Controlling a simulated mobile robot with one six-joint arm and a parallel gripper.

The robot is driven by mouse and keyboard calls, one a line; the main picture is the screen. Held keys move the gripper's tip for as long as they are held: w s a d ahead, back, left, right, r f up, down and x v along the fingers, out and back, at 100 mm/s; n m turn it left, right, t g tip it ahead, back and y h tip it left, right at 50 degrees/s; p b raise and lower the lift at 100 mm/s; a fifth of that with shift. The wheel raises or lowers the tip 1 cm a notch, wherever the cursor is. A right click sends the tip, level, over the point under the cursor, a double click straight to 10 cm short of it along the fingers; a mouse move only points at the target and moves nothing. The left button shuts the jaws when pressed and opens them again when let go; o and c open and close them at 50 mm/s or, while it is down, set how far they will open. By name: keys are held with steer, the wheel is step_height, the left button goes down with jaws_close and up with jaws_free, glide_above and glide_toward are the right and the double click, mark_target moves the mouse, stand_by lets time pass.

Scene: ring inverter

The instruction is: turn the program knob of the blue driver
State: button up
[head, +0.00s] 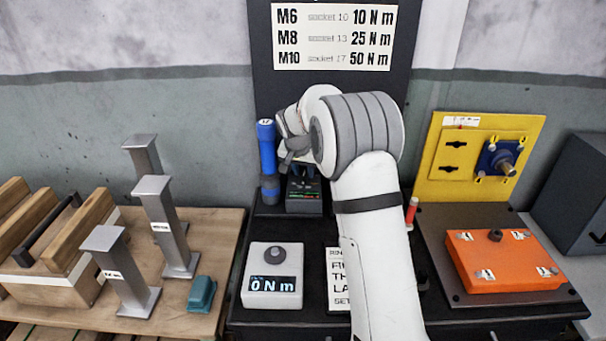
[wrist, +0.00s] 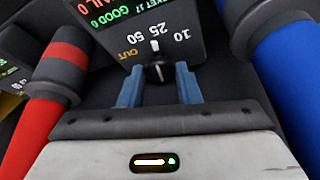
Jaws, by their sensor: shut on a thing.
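The blue driver (head: 267,160) stands upright at the back of the black bench, left of my arm; in the wrist view its blue body (wrist: 290,75) fills the right side. Beside it is a dark control box (head: 304,196) with a lit display. In the wrist view the box face (wrist: 190,22) appears upside down, with OUT, 50, 25 and 10 printed around the black program knob (wrist: 157,70). A white mark points toward the numbers; I cannot tell exactly which. My gripper (wrist: 157,88) is shut on the knob, one blue-grey finger on each side. In the head view the fingers are mostly hidden.
A red driver (wrist: 58,75) is close on the left in the wrist view. In the head view, a torque tester (head: 273,279) reading 0 N m stands in front. An orange box (head: 502,262) and yellow panel (head: 440,180) are at the right, metal posts (head: 165,225) at the left.

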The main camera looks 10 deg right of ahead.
steer(key=shift+m, duration=0.3)
steer(key=o, duration=1)
steer(key=shift+c, duration=0.2)
steer(key=v, duration=0.7)
steer(key=shift+r+b, duration=0.35)
steer(key=shift+s+a, duration=0.1)
steer(key=shift+a, duration=0.05)
